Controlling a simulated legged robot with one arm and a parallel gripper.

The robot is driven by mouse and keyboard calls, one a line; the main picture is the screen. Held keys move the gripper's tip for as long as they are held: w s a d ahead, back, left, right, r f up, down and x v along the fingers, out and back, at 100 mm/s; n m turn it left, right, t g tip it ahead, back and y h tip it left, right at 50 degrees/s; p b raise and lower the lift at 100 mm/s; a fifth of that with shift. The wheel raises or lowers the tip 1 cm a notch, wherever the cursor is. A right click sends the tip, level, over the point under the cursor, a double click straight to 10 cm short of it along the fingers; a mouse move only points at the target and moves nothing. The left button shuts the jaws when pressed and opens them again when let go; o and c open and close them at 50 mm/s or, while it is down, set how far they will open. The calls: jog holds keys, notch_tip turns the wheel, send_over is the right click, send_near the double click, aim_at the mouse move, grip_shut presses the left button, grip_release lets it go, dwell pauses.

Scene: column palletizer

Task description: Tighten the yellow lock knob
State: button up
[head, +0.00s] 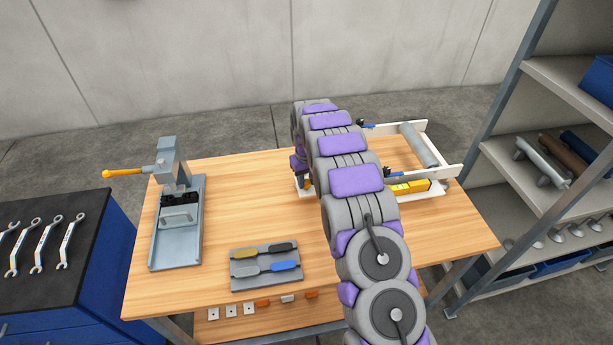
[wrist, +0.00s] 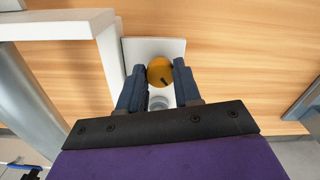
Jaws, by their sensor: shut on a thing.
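The yellow lock knob (wrist: 160,71) is a round orange-yellow knob with a dark mark on its face, over a white plate (wrist: 168,47) in the wrist view. My gripper (wrist: 160,66) has its two dark blue fingers on either side of the knob and is shut on it. In the head view my arm hides most of the gripper and the knob. The white frame (head: 452,169) with a grey roller (head: 418,144) stands at the right of the table, partly behind my arm.
The wooden table (head: 225,215) bears a grey clamp fixture (head: 178,230) with an orange handle at left and a grey tray (head: 265,268) of tools in front. Yellow blocks (head: 410,187) lie by the frame. A shelf rack (head: 540,180) stands right, a blue cabinet (head: 85,270) left.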

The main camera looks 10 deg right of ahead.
jog(key=m+p, duration=0.1)
jog(key=m, duration=0.2)
jog(key=shift+r+m, duration=0.15)
jog(key=shift+m, duration=0.15)
jog(key=shift+a+m+p, duration=0.1)
jog(key=shift+m+p, duration=0.45)
jog(key=shift+m, duration=1.15)
jog(key=shift+w, duration=0.1)
jog(key=o, duration=1)
jog(key=shift+o, duration=0.2)
notch_tip(320, 180, up, 17)
jog(key=p, duration=0.1)
